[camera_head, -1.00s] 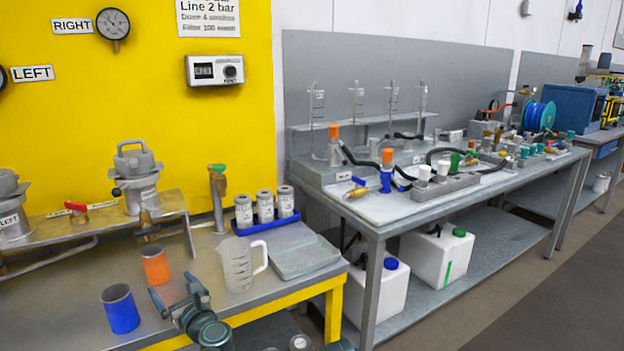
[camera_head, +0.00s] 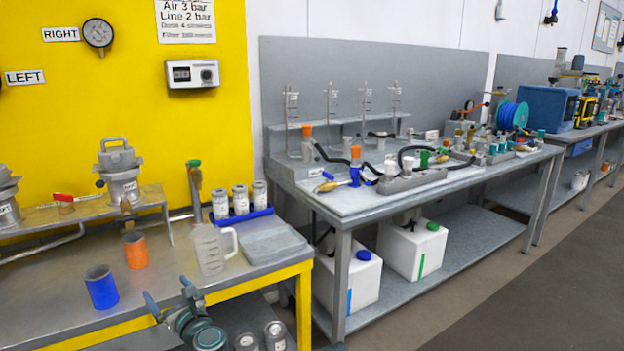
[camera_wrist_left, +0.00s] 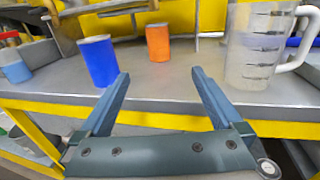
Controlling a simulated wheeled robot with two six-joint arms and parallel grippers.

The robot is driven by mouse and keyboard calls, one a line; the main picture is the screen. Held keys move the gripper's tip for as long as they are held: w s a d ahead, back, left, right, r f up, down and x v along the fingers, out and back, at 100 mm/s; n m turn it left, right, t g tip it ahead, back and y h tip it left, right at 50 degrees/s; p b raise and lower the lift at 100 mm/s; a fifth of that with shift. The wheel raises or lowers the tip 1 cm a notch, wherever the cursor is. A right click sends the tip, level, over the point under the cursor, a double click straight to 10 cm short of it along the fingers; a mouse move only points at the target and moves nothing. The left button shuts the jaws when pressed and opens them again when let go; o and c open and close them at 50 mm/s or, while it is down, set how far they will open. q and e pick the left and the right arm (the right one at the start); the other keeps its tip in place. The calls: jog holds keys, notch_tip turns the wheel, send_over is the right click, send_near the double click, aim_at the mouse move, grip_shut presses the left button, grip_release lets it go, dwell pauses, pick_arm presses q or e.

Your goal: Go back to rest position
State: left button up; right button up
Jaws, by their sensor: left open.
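My left gripper (camera_head: 170,298) is at the front edge of the yellow-framed bench in the head view. In the left wrist view its two fingers (camera_wrist_left: 161,75) are spread wide with nothing between them. A blue cup (camera_head: 101,287) and an orange cup (camera_head: 135,250) stand on the bench beyond the fingers. A clear measuring jug (camera_head: 211,250) stands to their right. The blue cup (camera_wrist_left: 99,61), orange cup (camera_wrist_left: 158,42) and jug (camera_wrist_left: 256,48) also show in the left wrist view. My right gripper is not in view.
The bench's yellow front rail (camera_head: 255,288) is close to the gripper. A blue tray (camera_head: 241,217) holds several small canisters behind the jug. A second table (camera_head: 400,205) with tubes and bottles stands to the right. Grey floor (camera_head: 500,300) is open at the lower right.

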pick_arm(q)
jog(key=w+d+m+t+h, duration=0.6)
jog(key=d+m+h, duration=0.55)
jog(key=m, duration=0.55)
jog(key=d+f+m+g+h, duration=0.5)
jog(key=d+f+m, duration=0.2)
jog(key=d+m, duration=0.5)
jog(key=s+f+m+g, duration=0.7)
jog(key=s+f+m, duration=0.1)
jog(key=f+m, duration=0.2)
jog(key=s+a+f+m+g+y, duration=0.4)
jog(key=s+a+f+m+g, duration=0.15)
jog(key=s, duration=0.45)
jog(key=s+d+m+g+y, duration=0.15)
jog(key=s+d+m, duration=0.25)
jog(key=s+d, duration=0.45)
notch_tip(320, 180, up, 28)
jog(key=w+d+p, duration=0.1)
jog(key=p, duration=2.6)
jog(key=shift+w+d+f, duration=0.25)
jog(key=shift+w+d, duration=0.1)
